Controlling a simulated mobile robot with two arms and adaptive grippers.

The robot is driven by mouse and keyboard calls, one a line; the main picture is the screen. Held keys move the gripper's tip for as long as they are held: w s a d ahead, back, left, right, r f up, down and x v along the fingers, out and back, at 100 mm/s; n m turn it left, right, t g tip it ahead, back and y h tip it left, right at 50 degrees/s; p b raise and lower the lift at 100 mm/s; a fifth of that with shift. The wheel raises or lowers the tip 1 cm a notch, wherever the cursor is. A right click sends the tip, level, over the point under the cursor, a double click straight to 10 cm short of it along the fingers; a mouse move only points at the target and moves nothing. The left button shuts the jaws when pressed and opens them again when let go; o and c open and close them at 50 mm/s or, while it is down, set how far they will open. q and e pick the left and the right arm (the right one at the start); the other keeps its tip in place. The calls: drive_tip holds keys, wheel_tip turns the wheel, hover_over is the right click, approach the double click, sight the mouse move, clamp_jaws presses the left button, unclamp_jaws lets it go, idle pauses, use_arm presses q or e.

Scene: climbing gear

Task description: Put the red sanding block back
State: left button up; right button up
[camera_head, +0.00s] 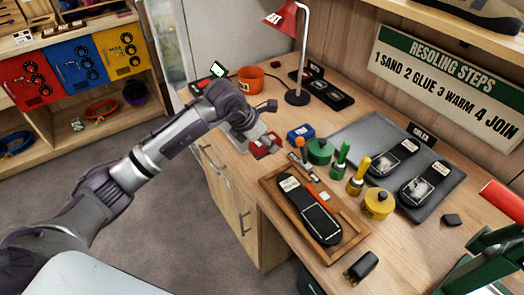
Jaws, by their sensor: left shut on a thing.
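The red sanding block (262,151) is at the left edge of the workbench, just below the fingers of my left gripper (265,143). My left gripper is shut on it, and the fingers partly hide it. I cannot tell whether the block touches the bench top or is slightly above it. A similar blue block (300,133) lies to its right on the bench. My right gripper is not in view.
A wooden tray (282,222) holding a black sole is in front. Green and yellow pots (376,204) and bottles stand to its right, beside a grey tray (456,180) with soles. A red lamp (283,20) and an orange pot (250,79) stand behind.

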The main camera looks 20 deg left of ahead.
sight(264, 161)
use_arm(q)
drive_tip(key=shift+f, duration=0.85)
wheel_tip(264, 161, down, 3)
drive_tip(key=shift+a+f+p, duration=0.1)
drive_tip(key=shift+p, duration=0.4)
drive_tip(key=shift+f, duration=0.3)
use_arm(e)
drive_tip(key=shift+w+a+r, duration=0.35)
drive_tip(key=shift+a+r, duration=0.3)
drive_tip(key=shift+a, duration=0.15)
use_arm(q)
drive_tip(key=shift+f, duration=0.1)
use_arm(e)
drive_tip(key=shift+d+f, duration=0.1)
use_arm(q)
drive_tip(key=shift+f+b, duration=0.15)
drive_tip(key=shift+b, duration=0.15)
drive_tip(key=o, duration=1.1)
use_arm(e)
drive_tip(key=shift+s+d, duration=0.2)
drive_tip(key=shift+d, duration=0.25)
